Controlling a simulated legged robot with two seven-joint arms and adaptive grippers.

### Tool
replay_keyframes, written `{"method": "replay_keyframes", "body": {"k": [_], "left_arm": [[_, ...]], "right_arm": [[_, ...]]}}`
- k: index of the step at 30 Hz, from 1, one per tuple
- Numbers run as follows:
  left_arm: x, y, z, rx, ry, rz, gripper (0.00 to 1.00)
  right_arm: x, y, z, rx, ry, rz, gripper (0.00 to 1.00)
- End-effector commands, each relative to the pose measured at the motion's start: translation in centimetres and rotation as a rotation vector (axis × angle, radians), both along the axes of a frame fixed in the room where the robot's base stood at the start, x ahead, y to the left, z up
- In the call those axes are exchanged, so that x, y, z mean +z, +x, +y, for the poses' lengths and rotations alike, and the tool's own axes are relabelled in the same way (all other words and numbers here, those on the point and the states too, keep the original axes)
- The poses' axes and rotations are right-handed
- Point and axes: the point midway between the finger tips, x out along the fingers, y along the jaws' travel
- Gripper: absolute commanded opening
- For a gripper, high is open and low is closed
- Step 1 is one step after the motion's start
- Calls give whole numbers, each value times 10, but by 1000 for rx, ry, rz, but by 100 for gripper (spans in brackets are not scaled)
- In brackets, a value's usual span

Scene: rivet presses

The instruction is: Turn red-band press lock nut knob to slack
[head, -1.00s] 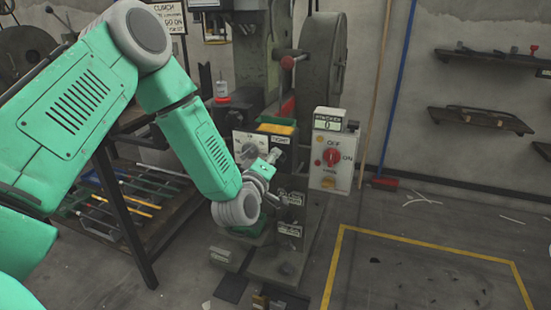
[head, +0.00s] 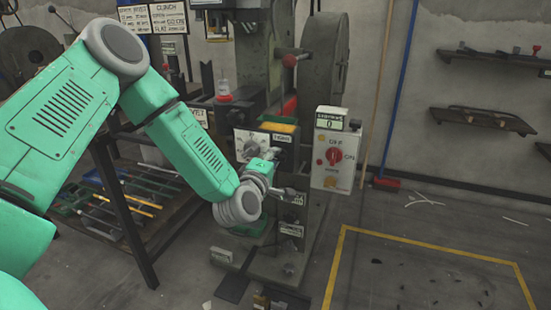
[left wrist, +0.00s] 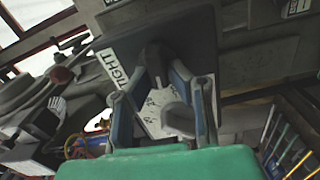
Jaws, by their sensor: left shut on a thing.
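The press (head: 252,60) stands in the middle of the head view, with a red band (head: 288,107) on it. A "TIGHT" label (head: 283,138) is on its front, and shows in the left wrist view (left wrist: 112,66). My left gripper (head: 274,160) is at the press front, just below that label. In the left wrist view its fingers (left wrist: 156,72) are shut on a dark knob (left wrist: 154,54) beside the label. The knob is mostly hidden by my gripper in the head view. My right gripper is in neither view.
A control box (head: 333,180) with a red switch knob (head: 333,157) is close to the right. A white dial plate (head: 243,141) is just left of my gripper. A rack with rods (head: 125,205) stands left. Yellow-lined floor (head: 430,253) lies right.

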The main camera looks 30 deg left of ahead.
Motion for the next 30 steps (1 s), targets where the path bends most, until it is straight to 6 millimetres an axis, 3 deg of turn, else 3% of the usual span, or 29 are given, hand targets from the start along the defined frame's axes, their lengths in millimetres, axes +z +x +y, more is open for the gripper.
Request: {"method": "replay_keyframes", "body": {"k": [5, 6, 7, 16, 20, 30], "left_arm": [[-6, -3, 3, 7, 2, 13, 0], [-6, -2, 3, 8, 2, 13, 29], [-5, -2, 3, 7, 2, 13, 34], [-2, -1, 1, 3, 2, 6, 34], [-3, -10, -2, 1, 1, 7, 34], [-5, -76, -15, 3, -2, 11, 34]], "right_arm": [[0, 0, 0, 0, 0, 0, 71], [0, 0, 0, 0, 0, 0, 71], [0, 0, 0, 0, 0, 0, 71], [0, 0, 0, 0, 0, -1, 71], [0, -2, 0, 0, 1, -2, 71], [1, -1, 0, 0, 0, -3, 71]]}}
